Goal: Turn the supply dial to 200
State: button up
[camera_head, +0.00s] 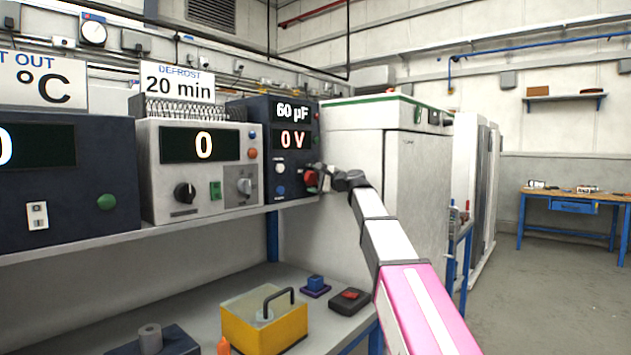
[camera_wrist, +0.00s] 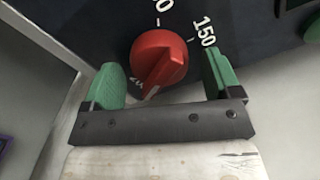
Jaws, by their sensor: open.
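The supply dial is a red knob (camera_wrist: 158,62) on a dark panel. In the wrist view it sits between the two green fingers of my gripper (camera_wrist: 165,80), which are open around it with a gap on each side. A "150" mark shows to its upper right, and other marks are cut off or partly hidden. In the head view the red dial (camera_head: 310,178) is at the lower right of the dark supply unit (camera_head: 262,150), whose displays read "60 µF" and "0 V". My gripper (camera_head: 322,174) is small there, right at the dial.
A grey unit (camera_head: 160,185) reading "0" with a black knob stands left of the supply on the shelf. A dark unit (camera_head: 75,205) stands farther left. Below, a yellow box (camera_head: 240,330) with a handle sits on the bench. A white cabinet (camera_head: 345,150) stands right of the supply.

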jog(key=v, duration=1)
jog(key=shift+s+d, duration=0.25)
jog(key=shift+s, duration=0.05)
